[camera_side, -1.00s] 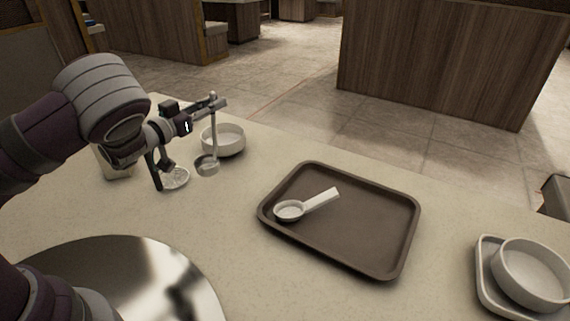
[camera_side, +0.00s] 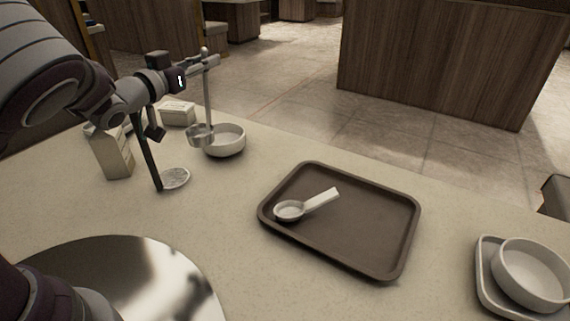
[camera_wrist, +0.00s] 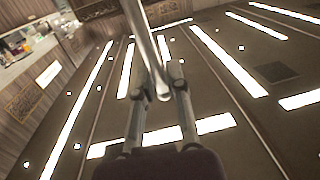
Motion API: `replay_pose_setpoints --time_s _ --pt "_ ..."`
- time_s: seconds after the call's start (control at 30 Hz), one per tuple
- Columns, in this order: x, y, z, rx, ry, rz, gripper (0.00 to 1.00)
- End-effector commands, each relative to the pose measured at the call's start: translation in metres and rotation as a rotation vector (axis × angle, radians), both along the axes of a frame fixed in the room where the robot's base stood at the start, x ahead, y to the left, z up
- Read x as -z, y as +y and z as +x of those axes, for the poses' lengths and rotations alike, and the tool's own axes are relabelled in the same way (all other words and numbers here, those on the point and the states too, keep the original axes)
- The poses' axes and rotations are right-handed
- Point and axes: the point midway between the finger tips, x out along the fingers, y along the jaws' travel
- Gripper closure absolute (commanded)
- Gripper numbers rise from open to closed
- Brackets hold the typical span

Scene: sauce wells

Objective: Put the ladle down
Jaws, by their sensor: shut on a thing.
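My gripper (camera_side: 208,61) is shut on the upper end of the ladle's handle, above the counter. The metal ladle (camera_side: 207,95) hangs close to upright, its cup (camera_side: 200,136) at the bottom. The cup overlaps the left rim of the white bowl (camera_side: 228,145) in the side view; I cannot tell whether it is above, in front of or touching it. In the wrist view, the shiny ladle handle (camera_wrist: 147,40) runs between the fingers of my gripper (camera_wrist: 160,82); the cup is out of sight there.
A dark upright post (camera_side: 148,158) stands beside a small pale round dish (camera_side: 176,179). A brown tray (camera_side: 360,245) holds a white spoon (camera_side: 300,207). A white bowl on a small tray (camera_side: 530,275) is at right. Counter between post and brown tray is clear.

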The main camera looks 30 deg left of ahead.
Motion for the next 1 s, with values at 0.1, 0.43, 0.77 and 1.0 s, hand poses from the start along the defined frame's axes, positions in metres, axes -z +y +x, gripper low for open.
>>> replay_pose_setpoints --time_s 0.1,0.43,0.77,1.0 --pt "-0.003 -0.015 -0.002 0.028 -0.005 -0.011 1.0" --pt "-0.003 -0.145 0.008 0.34 -0.004 0.002 1.0" --pt "0.037 -0.337 -0.028 0.736 -0.003 -0.003 1.0" --pt "0.053 -0.424 -0.077 0.863 -0.002 -0.003 1.0"
